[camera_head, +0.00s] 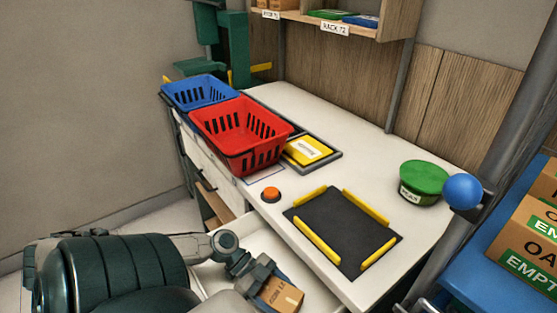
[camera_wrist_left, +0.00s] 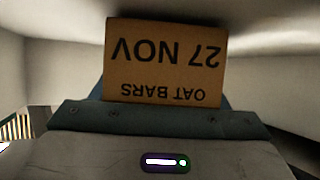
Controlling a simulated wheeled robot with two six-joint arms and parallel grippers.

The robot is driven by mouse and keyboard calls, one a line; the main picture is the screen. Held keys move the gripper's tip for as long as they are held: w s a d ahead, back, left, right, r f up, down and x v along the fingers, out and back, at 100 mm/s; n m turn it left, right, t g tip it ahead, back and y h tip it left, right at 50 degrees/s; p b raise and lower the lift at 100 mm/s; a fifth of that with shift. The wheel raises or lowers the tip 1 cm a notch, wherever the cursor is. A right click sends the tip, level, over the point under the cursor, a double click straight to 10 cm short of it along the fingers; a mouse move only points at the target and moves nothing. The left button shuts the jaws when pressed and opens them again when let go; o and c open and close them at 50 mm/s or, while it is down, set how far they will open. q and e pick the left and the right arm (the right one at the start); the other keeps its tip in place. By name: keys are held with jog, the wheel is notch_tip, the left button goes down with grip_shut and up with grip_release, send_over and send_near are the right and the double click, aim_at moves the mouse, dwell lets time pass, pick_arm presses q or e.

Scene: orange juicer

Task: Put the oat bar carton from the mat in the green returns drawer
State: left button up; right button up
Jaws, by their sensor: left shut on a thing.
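The oat bar carton (camera_head: 284,297) is a small brown box held in my left gripper (camera_head: 264,280), at the bottom of the head view. In the left wrist view the carton (camera_wrist_left: 165,62) shows upside-down print reading "OAT BARS" and "27 NOV". My left gripper is shut on it. The carton is at an open, pale drawer (camera_head: 258,243) under the counter's front edge, with pale walls around it in the wrist view. I cannot tell whether it touches the drawer floor. No green drawer front shows. The black mat (camera_head: 340,228) with yellow rails is empty. My right gripper is out of view.
A red basket (camera_head: 240,130) and a blue basket (camera_head: 200,92) stand on the counter's left part. A yellow labelled item (camera_head: 306,150) lies in a dark tray. An orange button (camera_head: 271,194) and a green round tub (camera_head: 424,180) flank the mat. Cartons (camera_head: 530,245) stand at right.

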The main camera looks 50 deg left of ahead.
aim_at(269, 289)
pick_arm(q)
jog(key=shift+f, duration=0.15)
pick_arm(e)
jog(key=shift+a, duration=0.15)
pick_arm(q)
jog(key=o, duration=1.1)
jog(key=p+v, duration=0.2)
jog(key=v, duration=0.4)
jog(key=shift+p, duration=0.35)
jog(key=shift+s+a+r, duration=0.15)
jog(key=shift+a+r, duration=0.2)
jog(key=shift+a+p, duration=0.3)
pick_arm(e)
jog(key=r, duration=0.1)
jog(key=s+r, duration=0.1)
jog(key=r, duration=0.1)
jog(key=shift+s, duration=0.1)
